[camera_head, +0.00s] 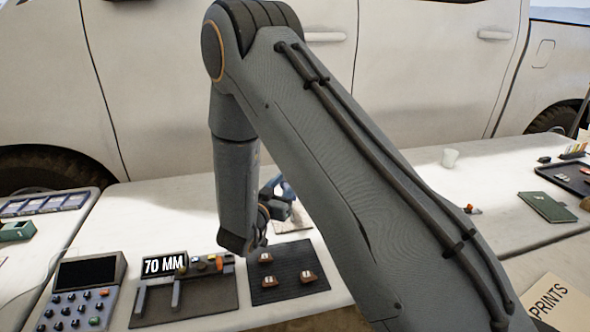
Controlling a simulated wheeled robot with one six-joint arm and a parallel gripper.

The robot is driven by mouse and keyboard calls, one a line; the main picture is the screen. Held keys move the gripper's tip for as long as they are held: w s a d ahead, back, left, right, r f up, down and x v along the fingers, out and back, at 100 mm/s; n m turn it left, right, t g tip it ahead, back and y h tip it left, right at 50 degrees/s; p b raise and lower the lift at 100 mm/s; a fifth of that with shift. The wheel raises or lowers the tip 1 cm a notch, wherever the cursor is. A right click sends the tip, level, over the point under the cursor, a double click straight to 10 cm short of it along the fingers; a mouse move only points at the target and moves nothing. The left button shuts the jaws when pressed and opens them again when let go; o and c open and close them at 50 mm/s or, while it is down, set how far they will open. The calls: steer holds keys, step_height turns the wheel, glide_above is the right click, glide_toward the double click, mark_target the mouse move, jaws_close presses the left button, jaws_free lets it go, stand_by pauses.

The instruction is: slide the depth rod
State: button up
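A caliper-like gauge (158,291) lies on a dark grey mat (212,305) in the lower left, its two jaws pointing toward me. A black display reading "70 MM" (164,265) stands at its left end. Small orange, yellow and dark parts sit along its top bar. I cannot tell which part is the depth rod. My arm comes down from the upper middle, and its wrist is just behind and right of the gauge. My gripper (266,214) is mostly hidden by the wrist. Its fingertips cannot be made out, and no contact with the gauge shows.
A black mat (290,287) with 3 small brown pieces lies right of the gauge. A keypad device (80,291) stands at left. A white vehicle stands behind the tables.

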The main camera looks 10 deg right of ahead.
steer(key=p+x, duration=0.1)
steer(key=x, duration=0.6)
steer(key=shift+w+d+p, duration=0.2)
steer(key=shift+d+p, duration=0.05)
steer(key=shift+p, duration=0.15)
jaws_close()
